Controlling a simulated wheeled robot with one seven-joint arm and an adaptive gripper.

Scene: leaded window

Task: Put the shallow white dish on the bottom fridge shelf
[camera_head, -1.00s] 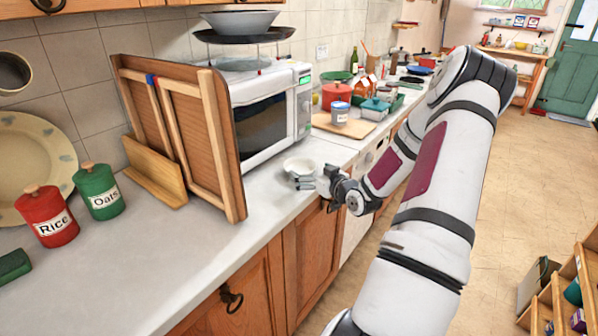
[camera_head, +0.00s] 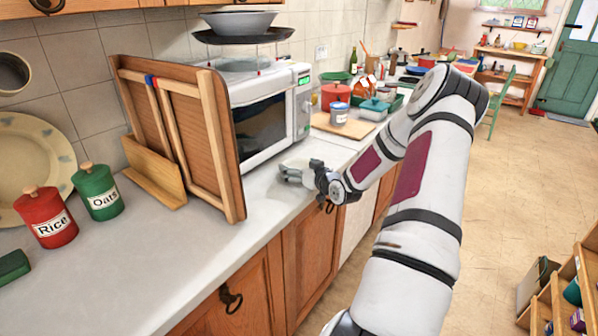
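The shallow white dish (camera_head: 297,163) is on the worktop in front of the microwave. Only a small pale part of it shows behind my gripper. My gripper (camera_head: 284,173) is low over the worktop, at the near side of the dish, with its fingers pointing left. The fingers overlap the dish in the picture, and I cannot tell whether they touch it or how far apart they are. No fridge shelf is in view. A white appliance front (camera_head: 355,218) shows under the worktop, partly behind my arm.
A white microwave (camera_head: 272,112) stands behind the dish. A tall wooden folding board (camera_head: 185,135) stands left of it. A wooden board (camera_head: 343,126) with a white-blue jar (camera_head: 339,113) lies beyond.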

